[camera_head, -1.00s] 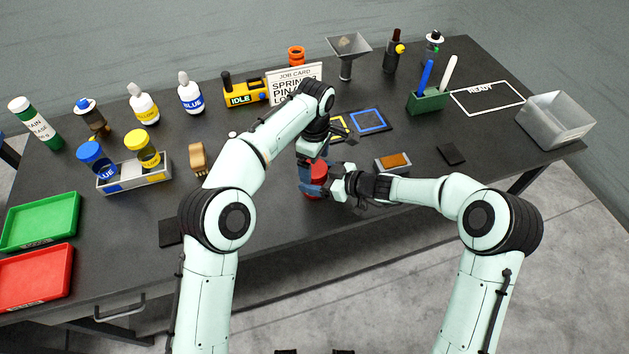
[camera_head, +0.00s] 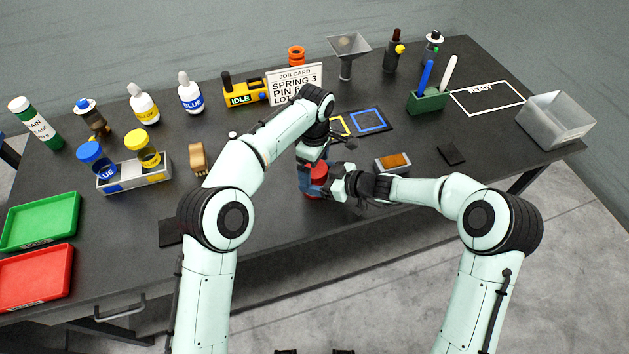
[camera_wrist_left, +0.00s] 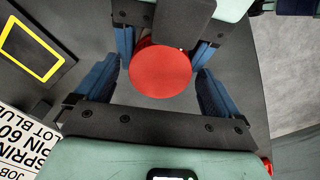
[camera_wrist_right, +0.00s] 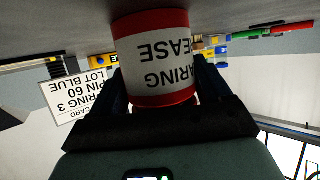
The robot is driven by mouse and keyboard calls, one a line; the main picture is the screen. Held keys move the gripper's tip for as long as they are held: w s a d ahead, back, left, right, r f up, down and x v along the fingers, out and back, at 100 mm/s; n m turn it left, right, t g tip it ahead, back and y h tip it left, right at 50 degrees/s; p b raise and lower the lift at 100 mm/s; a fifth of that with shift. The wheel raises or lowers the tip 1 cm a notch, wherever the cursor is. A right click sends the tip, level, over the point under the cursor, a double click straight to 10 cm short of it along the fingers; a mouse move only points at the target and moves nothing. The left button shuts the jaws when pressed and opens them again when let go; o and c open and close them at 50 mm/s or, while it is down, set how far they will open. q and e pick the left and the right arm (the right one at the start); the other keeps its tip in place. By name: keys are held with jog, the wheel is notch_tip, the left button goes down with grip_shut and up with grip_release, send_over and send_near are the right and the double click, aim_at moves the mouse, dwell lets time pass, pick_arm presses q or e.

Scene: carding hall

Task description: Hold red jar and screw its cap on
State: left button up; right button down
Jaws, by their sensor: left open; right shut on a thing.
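The red jar (camera_wrist_right: 155,52) has a white label with partly visible black print, upside down in the right wrist view. It stands near the front edge of the table. Its round red cap (camera_wrist_left: 160,72) sits on top, seen from above in the left wrist view; whether it is threaded tight I cannot tell. My left gripper (camera_head: 314,172) points down over the cap, its blue fingers open on both sides with gaps. My right gripper (camera_wrist_right: 162,85) is shut on the jar from the right side, fingers on both sides of its body. In the head view the grippers partly hide the jar.
A job card (camera_head: 294,84) and a yellow IDLE device (camera_head: 244,92) stand behind. A mat with yellow and blue squares (camera_head: 362,124) lies beyond the jar. A small box with an orange-brown top (camera_head: 393,162) is close to my right forearm. A bottle rack (camera_head: 135,180) stands left.

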pick_arm(q)
jog(key=shift+r, duration=2.3)
jog(key=shift+o, duration=0.4)
pick_arm(e)
grip_release()
pick_arm(q)
jog(key=shift+f, duration=0.15)
pick_arm(e)
jog(key=shift+d, duration=0.1)
